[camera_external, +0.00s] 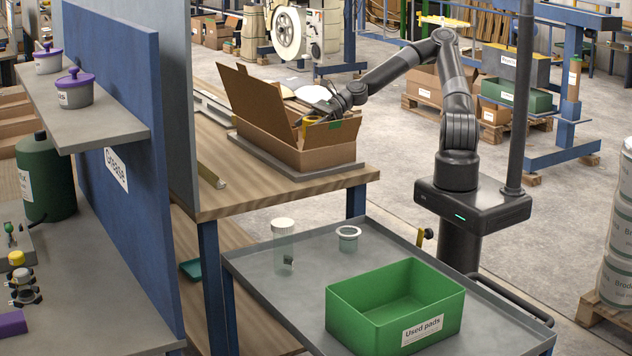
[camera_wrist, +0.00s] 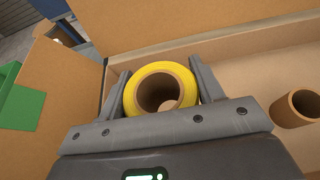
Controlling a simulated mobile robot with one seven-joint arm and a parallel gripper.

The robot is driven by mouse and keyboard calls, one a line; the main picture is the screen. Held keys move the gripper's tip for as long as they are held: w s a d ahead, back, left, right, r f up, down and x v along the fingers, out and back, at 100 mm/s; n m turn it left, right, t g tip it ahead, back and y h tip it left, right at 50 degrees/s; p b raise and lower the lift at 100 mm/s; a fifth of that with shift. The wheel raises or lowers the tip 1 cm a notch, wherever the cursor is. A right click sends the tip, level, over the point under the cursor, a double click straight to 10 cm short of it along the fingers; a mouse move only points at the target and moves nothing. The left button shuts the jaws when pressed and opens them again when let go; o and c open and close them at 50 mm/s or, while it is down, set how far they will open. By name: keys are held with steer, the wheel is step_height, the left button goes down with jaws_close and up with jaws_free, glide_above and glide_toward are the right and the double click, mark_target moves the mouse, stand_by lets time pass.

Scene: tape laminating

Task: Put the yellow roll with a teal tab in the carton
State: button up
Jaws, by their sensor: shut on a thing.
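The yellow roll (camera_wrist: 186,82) with a brown core sits between the two fingers of my gripper (camera_wrist: 160,92) in the wrist view, and the gripper is shut on it. Its teal tab does not show. In the external view my gripper (camera_external: 326,108) reaches down into the open carton (camera_external: 300,154) on the wooden bench, and a bit of the yellow roll shows past the carton's raised flap (camera_external: 329,134). The carton wall (camera_wrist: 240,50) is close beyond the fingers in the wrist view. I cannot tell whether the roll touches the carton floor.
A bare brown core (camera_wrist: 296,108) stands in the carton, right of the gripper. A green bin (camera_external: 395,305) labelled "Used pads", a clear jar (camera_external: 284,250) and a small ring-topped cup (camera_external: 348,238) stand on the grey cart.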

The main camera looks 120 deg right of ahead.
mark_target(304, 131)
steer(key=shift+w+a+f, duration=0.3)
steer(key=shift+w+f, duration=0.15)
steer(key=shift+w, duration=0.15)
steer(key=shift+w+a+f, duration=0.25)
steer(key=shift+w+f, duration=0.2)
steer(key=shift+w, duration=0.15)
steer(key=shift+f, duration=1.9)
steer(key=shift+f, duration=0.15)
steer(key=o, duration=1)
steer(key=shift+s+r, duration=0.1)
steer(key=shift+r, duration=0.1)
steer(key=shift+v, duration=5.9)
